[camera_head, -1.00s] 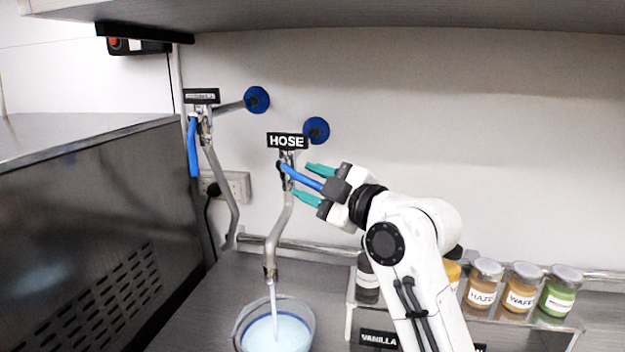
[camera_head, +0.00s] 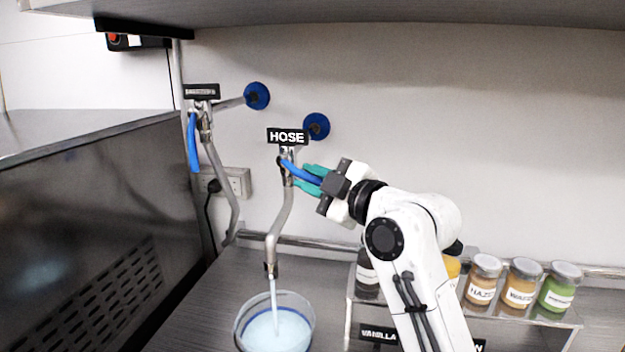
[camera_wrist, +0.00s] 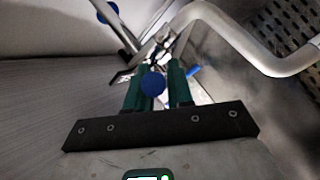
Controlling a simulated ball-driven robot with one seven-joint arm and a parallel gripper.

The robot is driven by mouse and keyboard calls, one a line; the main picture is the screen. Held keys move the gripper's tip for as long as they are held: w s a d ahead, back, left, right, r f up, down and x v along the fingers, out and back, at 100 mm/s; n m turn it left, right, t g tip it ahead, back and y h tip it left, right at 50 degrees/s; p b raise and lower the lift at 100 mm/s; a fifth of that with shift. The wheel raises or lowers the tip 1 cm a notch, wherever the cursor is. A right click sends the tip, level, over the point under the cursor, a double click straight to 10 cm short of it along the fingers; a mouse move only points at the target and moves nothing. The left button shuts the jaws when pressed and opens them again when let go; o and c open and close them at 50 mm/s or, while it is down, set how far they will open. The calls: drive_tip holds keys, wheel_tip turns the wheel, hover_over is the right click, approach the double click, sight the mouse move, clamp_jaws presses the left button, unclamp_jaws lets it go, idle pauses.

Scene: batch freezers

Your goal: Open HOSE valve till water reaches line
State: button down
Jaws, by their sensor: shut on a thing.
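The HOSE valve has a black HOSE label (camera_head: 288,137) above its blue lever handle (camera_head: 299,172), which is turned out to the right. My gripper (camera_head: 309,180) has its green fingers shut on the blue lever; in the wrist view the lever's blue end (camera_wrist: 153,84) shows between the fingers (camera_wrist: 160,82). Water (camera_head: 274,303) runs from the end of the metal spout (camera_head: 271,268) into a clear bucket (camera_head: 239,330). Pale water (camera_head: 276,332) stands in the bucket near a blue line around its wall. I cannot tell exactly how the level sits against the line.
A second tap with a hanging blue lever (camera_head: 193,143) is at the left, its label unreadable. A metal machine (camera_head: 80,225) stands at the left. Labelled jars (camera_head: 521,284) stand on a rack at the right. A shelf (camera_head: 400,14) hangs overhead.

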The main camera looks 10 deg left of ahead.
drive_tip(key=shift+d+r+n+g+h+p, duration=0.2)
drive_tip(key=shift+r+n+g+h+p, duration=0.4)
drive_tip(key=shift+r+h+p, duration=0.4)
drive_tip(key=shift+r+n+g+h+p, duration=0.3)
drive_tip(key=shift+n+h+p, duration=0.2)
drive_tip(key=shift+h, duration=0.1)
drive_tip(key=c, duration=1.1)
unclamp_jaws()
drive_tip(key=b+v, duration=0.3)
drive_tip(key=v, duration=0.7)
drive_tip(key=shift+s+d+r, duration=0.1)
drive_tip(key=shift+s+d, duration=0.2)
